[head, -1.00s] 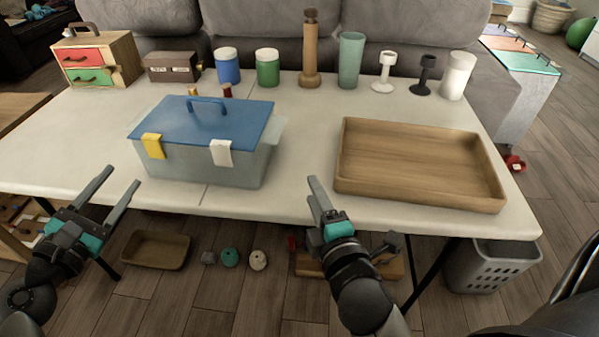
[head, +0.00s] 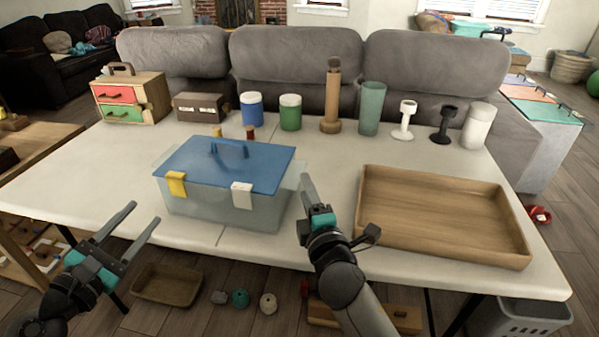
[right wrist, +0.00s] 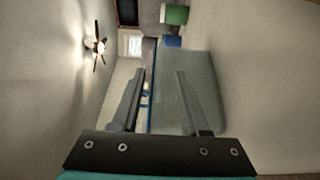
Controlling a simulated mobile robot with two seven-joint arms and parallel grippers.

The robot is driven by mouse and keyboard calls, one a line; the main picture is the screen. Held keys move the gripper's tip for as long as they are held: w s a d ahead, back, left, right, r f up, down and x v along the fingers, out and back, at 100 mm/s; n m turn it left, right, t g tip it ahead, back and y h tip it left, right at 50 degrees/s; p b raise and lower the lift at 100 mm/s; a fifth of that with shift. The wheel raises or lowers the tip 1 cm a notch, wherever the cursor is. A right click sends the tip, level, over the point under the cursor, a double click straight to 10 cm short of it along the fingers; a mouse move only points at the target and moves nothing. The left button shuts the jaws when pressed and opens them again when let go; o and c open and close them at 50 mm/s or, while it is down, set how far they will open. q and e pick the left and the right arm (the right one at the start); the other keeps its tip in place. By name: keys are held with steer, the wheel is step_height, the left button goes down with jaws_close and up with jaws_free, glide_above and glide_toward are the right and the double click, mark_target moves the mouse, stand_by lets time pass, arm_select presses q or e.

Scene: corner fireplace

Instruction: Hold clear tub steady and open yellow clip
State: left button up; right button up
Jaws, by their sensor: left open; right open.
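The clear tub (head: 212,212) with its blue lid (head: 228,164) stands on the white table, left of centre in the head view. The yellow clip (head: 176,185) is on the left of its front face and lies against the wall, over the lid's edge. The white clip (head: 242,197) is on the right of that face. My left gripper (head: 146,211) is open and empty, in front and left of the tub. My right gripper (head: 305,180) is open beside the tub's right end; contact cannot be told. In the right wrist view, the tub wall (right wrist: 205,75) shows beyond the open fingers (right wrist: 158,100).
A wooden tray (head: 440,210) lies right of my right gripper. Along the back stand a small drawer chest (head: 125,98), a brown box (head: 200,107), blue (head: 251,108) and green (head: 290,113) jars, and several other upright items. The table's front left is clear.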

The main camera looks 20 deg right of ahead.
mark_target(299, 170)
steer(key=w, duration=0.4)
steer(key=w+d, duration=0.1)
steer(key=w, duration=0.2)
steer(key=shift+w, duration=0.1)
jaws_close()
stand_by(0.3)
stand_by(1.1)
